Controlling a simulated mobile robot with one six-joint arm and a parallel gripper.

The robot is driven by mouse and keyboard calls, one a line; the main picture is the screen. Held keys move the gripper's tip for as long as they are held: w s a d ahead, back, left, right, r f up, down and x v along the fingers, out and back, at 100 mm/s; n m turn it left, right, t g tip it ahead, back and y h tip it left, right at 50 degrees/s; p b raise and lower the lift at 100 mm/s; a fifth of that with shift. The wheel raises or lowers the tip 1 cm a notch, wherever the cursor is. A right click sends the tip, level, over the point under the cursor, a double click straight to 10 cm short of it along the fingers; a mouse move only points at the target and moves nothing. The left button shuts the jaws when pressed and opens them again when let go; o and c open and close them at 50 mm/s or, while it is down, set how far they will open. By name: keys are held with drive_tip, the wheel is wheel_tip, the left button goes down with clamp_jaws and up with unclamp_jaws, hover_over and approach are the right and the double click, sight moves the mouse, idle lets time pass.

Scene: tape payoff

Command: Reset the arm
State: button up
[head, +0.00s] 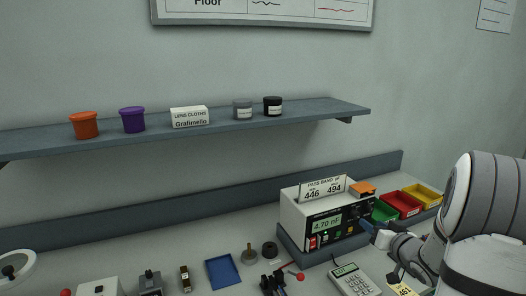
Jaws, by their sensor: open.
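My arm comes in from the right edge. My gripper (372,232) is at its far end, over the bench just right of the front of the white meter (318,216). It is small and partly dark here; I see nothing held in it. The meter's green display reads 4.70 nF, and a card (323,188) on top reads "PASS BAND nF 446 494". A small orange-topped block (361,189) is on the meter's right side.
Green (384,211), red (403,204) and yellow (423,195) bins stand behind my gripper. A calculator (354,281) and a yellow "461" tag (402,289) lie in front. A blue tray (222,271) and small tools are further left. A shelf (300,116) with jars hangs above.

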drive_tip(key=s+a+r+g+h, duration=0.1)
drive_tip(key=s+a+g, duration=0.5)
drive_tip(key=s+a, duration=0.4)
drive_tip(key=s+a+r+n+g+h, duration=0.1)
drive_tip(key=s+a+g, duration=0.5)
drive_tip(key=s, duration=1.3)
drive_tip(key=a+r, duration=0.1)
drive_tip(key=a, duration=0.3)
drive_tip(key=shift+a+h, duration=0.4)
drive_tip(key=shift+c, duration=0.3)
